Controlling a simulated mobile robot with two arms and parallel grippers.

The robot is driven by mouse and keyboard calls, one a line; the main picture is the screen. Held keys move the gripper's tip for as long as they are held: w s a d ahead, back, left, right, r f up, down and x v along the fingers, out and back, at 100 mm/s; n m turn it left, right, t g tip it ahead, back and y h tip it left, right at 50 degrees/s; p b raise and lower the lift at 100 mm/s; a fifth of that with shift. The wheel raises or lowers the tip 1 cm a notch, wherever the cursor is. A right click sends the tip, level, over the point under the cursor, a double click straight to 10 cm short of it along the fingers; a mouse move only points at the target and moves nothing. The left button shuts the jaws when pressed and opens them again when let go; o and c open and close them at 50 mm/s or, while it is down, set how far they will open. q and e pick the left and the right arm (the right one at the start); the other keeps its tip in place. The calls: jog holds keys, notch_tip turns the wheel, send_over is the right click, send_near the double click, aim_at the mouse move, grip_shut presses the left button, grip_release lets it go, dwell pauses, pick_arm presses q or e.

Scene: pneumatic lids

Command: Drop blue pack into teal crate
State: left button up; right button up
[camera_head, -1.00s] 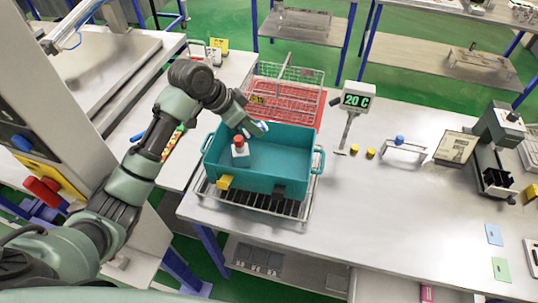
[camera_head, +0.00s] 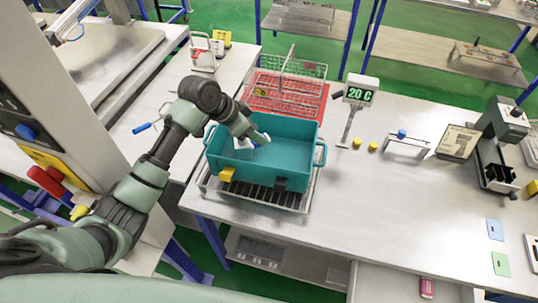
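The teal crate (camera_head: 292,157) stands on a wire rack on the steel bench, with a yellow and a dark clip on its front wall. My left gripper (camera_head: 254,141) reaches in over the left half of the crate, pointing down into it. Pale shapes show at its tip, one of them a whitish patch (camera_head: 242,149) against the crate's inside. I cannot tell whether these are fingers or an object. I cannot make out a blue pack; the gripper may hide it. My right gripper is out of view.
A red wire basket (camera_head: 285,92) stands behind the crate. A display reading 20 C (camera_head: 360,90) stands to the right, near two small yellow caps (camera_head: 365,145). A dark device (camera_head: 497,150) is at far right.

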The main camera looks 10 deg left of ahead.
pick_arm(q)
jog(key=shift+o, duration=0.3)
jog(key=shift+r, duration=0.2)
notch_tip(320, 180, up, 20)
jog(key=b, duration=0.5)
jog(key=shift+f, duration=0.2)
